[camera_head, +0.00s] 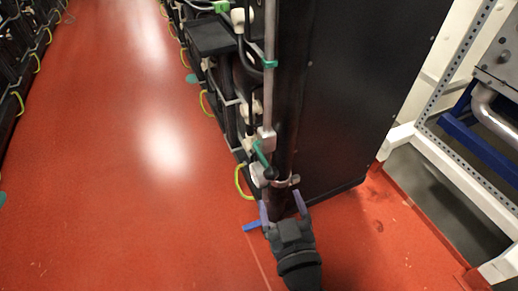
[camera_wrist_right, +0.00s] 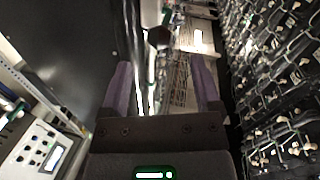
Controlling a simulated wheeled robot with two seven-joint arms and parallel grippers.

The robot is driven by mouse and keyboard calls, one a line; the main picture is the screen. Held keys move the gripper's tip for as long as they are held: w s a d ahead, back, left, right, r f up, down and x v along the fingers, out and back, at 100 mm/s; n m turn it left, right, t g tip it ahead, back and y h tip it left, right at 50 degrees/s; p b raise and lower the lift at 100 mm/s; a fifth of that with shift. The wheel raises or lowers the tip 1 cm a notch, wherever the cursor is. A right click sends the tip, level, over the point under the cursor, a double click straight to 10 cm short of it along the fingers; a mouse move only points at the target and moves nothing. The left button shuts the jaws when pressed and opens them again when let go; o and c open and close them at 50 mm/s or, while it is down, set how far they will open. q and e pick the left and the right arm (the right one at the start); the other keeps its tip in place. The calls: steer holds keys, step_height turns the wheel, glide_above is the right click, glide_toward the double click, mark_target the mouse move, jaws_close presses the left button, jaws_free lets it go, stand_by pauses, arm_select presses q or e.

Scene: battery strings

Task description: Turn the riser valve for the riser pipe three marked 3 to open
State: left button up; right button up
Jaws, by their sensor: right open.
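A dark vertical riser pipe (camera_head: 290,110) runs down the edge of a black cabinet, with a thin grey pipe (camera_head: 270,85) beside it. A green valve handle (camera_head: 261,154) sits on a pale fitting (camera_head: 266,138) low on the thin pipe. A metal clamp (camera_head: 287,182) is just below it. No number 3 is legible. My right gripper (camera_head: 282,204) is open, its purple fingers apart below the clamp near the pipe's lower end. In the right wrist view the open gripper (camera_wrist_right: 163,82) shows nothing clearly held. My left gripper is out of view.
The black cabinet (camera_head: 355,90) stands right of the pipe. Battery racks (camera_head: 205,40) with yellow loops line the aisle. A blue piece (camera_head: 252,226) shows left of my gripper. A white frame (camera_head: 450,175) is at right. The red floor (camera_head: 130,200) is clear.

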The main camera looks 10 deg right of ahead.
mark_target(269, 166)
steer(key=w, duration=0.6)
steer(key=w+a, duration=0.1)
steer(key=w, duration=0.2)
steer(key=shift+w+r+p, duration=0.15)
steer(key=shift+p, duration=0.25)
jaws_close()
stand_by(0.3)
stand_by(0.3)
